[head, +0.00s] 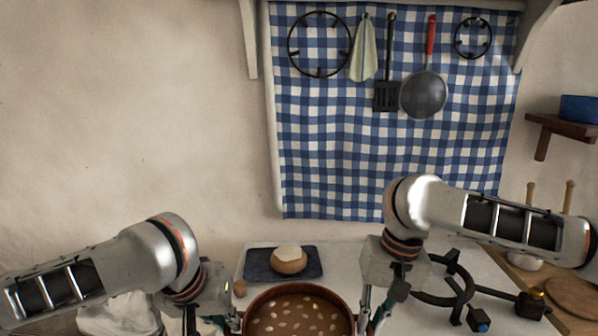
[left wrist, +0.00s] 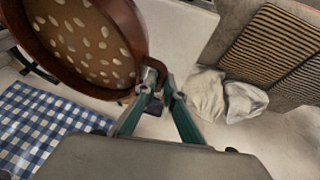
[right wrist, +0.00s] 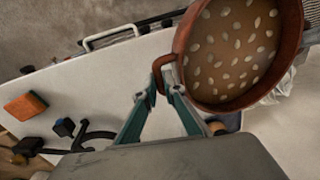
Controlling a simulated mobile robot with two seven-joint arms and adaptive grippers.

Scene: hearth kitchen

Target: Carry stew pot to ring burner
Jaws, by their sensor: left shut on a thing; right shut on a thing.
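The stew pot (head: 297,312) is a reddish-brown round pot filled with brown stew dotted with pale pieces. It is at the bottom middle of the head view, its lower part cut off. My left gripper (left wrist: 155,88) is shut on the pot's handle on the left side. My right gripper (right wrist: 160,88) is shut on the handle on the opposite side. The ring burner (head: 443,279) is a black ring stand with a hose on the white counter, right of the pot and partly hidden by my right arm.
A dark blue tray (head: 257,264) with a round bread loaf (head: 289,260) lies behind the pot. An orange sponge (right wrist: 26,107) lies on the counter. A wooden board (head: 572,296) is at the far right. Utensils hang on the checked cloth (head: 330,160).

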